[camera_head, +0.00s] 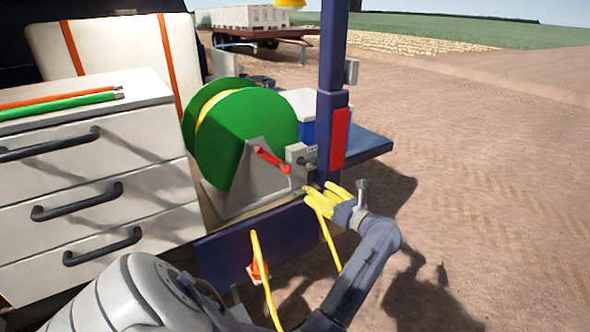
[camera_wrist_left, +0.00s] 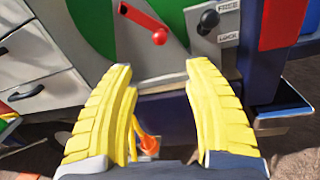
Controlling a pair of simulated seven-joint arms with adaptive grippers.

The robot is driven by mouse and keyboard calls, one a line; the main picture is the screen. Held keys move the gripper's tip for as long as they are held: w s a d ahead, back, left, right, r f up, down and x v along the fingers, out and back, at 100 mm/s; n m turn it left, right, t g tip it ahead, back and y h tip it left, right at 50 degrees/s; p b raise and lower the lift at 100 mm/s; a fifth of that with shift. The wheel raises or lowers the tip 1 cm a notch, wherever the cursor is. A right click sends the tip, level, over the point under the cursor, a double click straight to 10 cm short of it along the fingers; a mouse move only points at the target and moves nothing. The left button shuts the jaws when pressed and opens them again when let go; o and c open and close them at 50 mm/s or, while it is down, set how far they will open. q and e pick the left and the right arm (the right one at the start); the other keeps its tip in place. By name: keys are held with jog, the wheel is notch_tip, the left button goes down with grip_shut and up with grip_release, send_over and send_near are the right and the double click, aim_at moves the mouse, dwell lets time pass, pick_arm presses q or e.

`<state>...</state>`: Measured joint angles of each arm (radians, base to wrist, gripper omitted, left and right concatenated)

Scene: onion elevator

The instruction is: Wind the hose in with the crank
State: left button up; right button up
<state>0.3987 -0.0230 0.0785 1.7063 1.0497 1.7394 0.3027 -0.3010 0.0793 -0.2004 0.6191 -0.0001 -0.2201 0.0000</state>
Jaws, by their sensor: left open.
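The hose reel (camera_head: 248,130) has green discs with yellow hose (camera_head: 205,108) between them and sits on a grey bracket. Its red crank (camera_head: 272,160) is on the front face, and in the left wrist view the crank (camera_wrist_left: 141,14) ends in a round red knob (camera_wrist_left: 159,39). A yellow hose length (camera_head: 262,275) hangs below the deck edge. My left gripper (camera_head: 314,196) has yellow fingers, open and empty, right of and below the crank and apart from it. In the left wrist view the gripper (camera_wrist_left: 160,72) points below the crank knob. My right gripper is not in view.
A grey plate marked FREE and LOCK (camera_wrist_left: 228,22) carries a black knob (camera_wrist_left: 208,20), right of the crank. A blue post (camera_head: 332,60) with a red panel (camera_head: 340,138) stands right of the reel. A drawer cabinet (camera_head: 95,180) stands left. Open dirt lies right.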

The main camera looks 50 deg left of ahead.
aim_at(289, 172)
pick_arm(q)
jog(key=a, duration=1.1)
jog(key=w+a, duration=0.1)
jog(key=a, duration=0.5)
grip_shut()
dwell(0.3)
